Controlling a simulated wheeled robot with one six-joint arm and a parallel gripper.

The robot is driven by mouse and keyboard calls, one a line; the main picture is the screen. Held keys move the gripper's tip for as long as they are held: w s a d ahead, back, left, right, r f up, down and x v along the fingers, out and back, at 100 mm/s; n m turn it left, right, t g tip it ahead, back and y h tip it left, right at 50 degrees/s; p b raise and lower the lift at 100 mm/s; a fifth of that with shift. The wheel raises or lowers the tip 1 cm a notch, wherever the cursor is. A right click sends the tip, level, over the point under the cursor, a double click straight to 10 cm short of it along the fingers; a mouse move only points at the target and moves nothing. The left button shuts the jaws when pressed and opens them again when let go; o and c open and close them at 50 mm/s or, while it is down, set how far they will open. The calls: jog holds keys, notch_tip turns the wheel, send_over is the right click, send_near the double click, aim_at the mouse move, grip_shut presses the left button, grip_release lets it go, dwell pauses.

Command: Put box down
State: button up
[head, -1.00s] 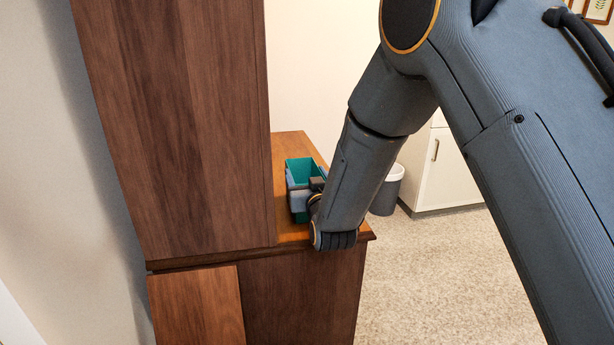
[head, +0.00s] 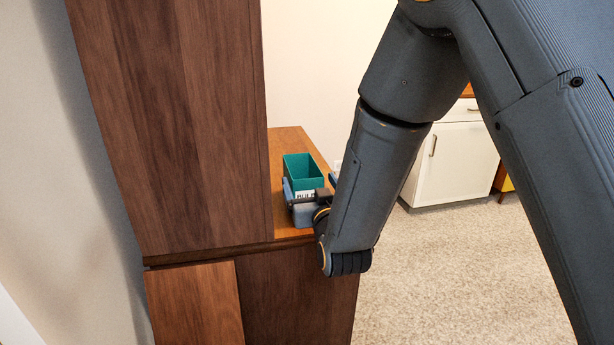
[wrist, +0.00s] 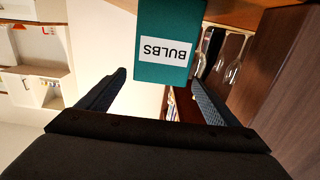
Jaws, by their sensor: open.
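A teal open-topped box (head: 303,170) stands upright on the hutch's wooden ledge (head: 285,142). The wrist view shows the box (wrist: 168,22) with a white label reading "BULBS", upside down in that picture. My gripper (head: 311,187) is on the near side of the box, its fingers spread apart. In the wrist view, my gripper (wrist: 160,80) is open and empty, with the box beyond the fingertips and between their lines. The box's underside is hidden.
The tall hutch side panel (head: 170,125) rises left of the box. A white cabinet (head: 455,160) stands behind on the right, with clear floor (head: 450,270) before it. Glassware (wrist: 233,70) shows near the right finger in the wrist view.

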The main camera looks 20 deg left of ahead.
jog(key=shift+v, duration=2.05)
jog(key=w+d+f+m+g+h, duration=0.1)
jog(key=w+d+f+g+h, duration=0.1)
jog(key=d, duration=0.5)
jog(key=w+d+f+m+g+h, duration=0.1)
jog(key=d+h, duration=0.1)
jog(key=d, duration=0.4)
jog(key=s+d+f+m+g+h, duration=0.1)
jog(key=s+d+g+h, duration=0.1)
jog(key=d, duration=0.5)
jog(key=s+d+f+m+g+h, duration=0.1)
jog(key=s+d+f+g, duration=0.15)
jog(key=d, duration=0.35)
jog(key=s+d+r+m+g+h, duration=0.1)
jog(key=s+d+g, duration=0.3)
jog(key=s+d, duration=0.3)
jog(key=s+d+r+m+g+h, duration=0.1)
jog(key=s+d+g, duration=0.3)
jog(key=s+d, duration=0.4)
jog(key=s+m, duration=0.1)
jog(key=s, duration=0.5)
jog(key=shift+s, duration=0.2)
